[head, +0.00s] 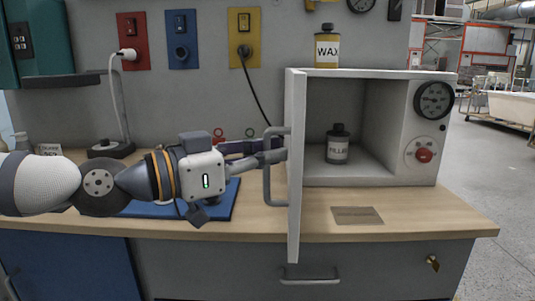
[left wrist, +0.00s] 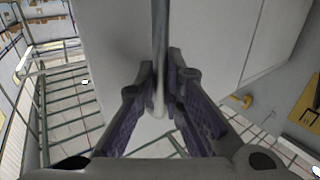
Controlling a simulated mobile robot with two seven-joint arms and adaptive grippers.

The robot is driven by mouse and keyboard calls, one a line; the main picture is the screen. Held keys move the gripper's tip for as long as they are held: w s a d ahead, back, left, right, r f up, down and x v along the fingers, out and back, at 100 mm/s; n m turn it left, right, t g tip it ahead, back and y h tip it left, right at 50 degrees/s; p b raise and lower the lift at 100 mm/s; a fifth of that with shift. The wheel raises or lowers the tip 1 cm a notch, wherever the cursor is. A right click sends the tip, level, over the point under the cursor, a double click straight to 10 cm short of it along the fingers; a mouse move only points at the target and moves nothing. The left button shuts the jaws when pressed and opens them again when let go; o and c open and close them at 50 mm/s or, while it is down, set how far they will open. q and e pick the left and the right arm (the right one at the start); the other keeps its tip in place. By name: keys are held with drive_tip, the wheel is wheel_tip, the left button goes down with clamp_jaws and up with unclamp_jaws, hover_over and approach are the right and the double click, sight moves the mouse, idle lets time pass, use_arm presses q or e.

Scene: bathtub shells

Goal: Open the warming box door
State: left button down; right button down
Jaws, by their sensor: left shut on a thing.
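The warming box (head: 425,155) stands on the bench, and its door (head: 294,200) stands wide open toward me, seen nearly edge-on. The grey bar handle (head: 267,185) is on the left face of the door. My left gripper (head: 276,150) comes in from the left and is shut on this handle. In the left wrist view the handle bar (left wrist: 160,45) runs between the fingertips of my left gripper (left wrist: 161,80), in front of the pale door (left wrist: 112,60). My right gripper is not in view.
A dark filler bottle (head: 338,147) stands inside the box, and a yellow wax can (head: 327,48) stands on top. A blue mat (head: 222,207) lies under my left arm, near a lamp (head: 112,147). The wooden bench (head: 410,215) is mostly clear in front of the box.

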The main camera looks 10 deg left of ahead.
use_arm(q)
drive_tip(key=c, duration=1.7)
unclamp_jaws()
drive_tip(key=v, duration=1.2)
drive_tip(key=shift+s, duration=0.1)
